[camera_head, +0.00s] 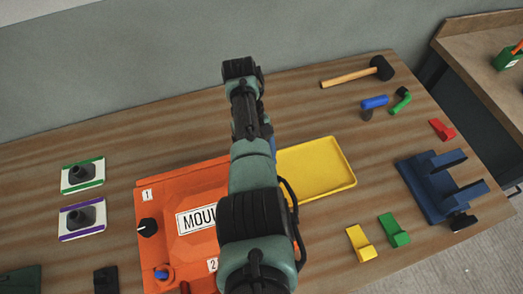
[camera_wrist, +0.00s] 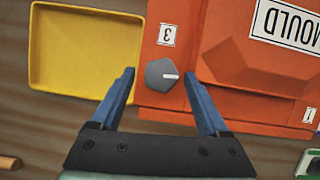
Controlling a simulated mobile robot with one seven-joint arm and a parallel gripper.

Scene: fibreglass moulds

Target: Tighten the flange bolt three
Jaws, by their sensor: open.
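The orange mould (camera_head: 180,177) lies on the wooden bench, partly hidden behind my arm in the head view. In the wrist view the mould (camera_wrist: 225,95) appears upside down, with the label 3 (camera_wrist: 167,34) beside a dark grey hexagonal bolt head (camera_wrist: 160,75) bearing a white mark that points right. My gripper (camera_wrist: 159,72) is open, with one blue finger on each side of this bolt in the picture. I cannot tell whether the fingers touch it or how high they are above it. In the head view bolt three is hidden behind my arm.
A yellow tray (camera_head: 335,190) lies right of the mould. A black knob (camera_head: 147,228) is near label 1. Farther right are a blue clamp-like fixture (camera_head: 425,190), yellow (camera_head: 360,243) and green (camera_head: 394,230) blocks, and a mallet (camera_head: 381,68).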

